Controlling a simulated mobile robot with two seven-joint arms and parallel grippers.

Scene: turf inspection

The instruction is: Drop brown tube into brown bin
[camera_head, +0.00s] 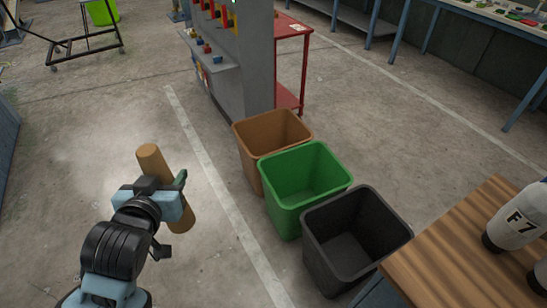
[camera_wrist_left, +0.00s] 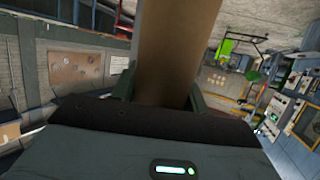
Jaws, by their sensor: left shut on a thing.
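The brown tube (camera_head: 150,160) is a tan cylinder held at a tilt in my left gripper (camera_head: 176,186), above the floor. My left gripper is shut around the tube's middle, left of the bins. In the left wrist view the tube (camera_wrist_left: 178,45) stands between the two fingers (camera_wrist_left: 160,92). The brown bin (camera_head: 270,130) is open-topped and stands to the right of the tube, farthest back of three bins. Its visible inside looks empty; its lower front is partly hidden by the green bin. My right gripper is not in either view.
The green bin (camera_head: 272,212) and the black bin (camera_head: 318,256) stand in a row in front of the brown bin. A grey machine (camera_head: 258,55) and a red table (camera_head: 305,40) are behind it. A wooden table (camera_head: 440,262) is at right.

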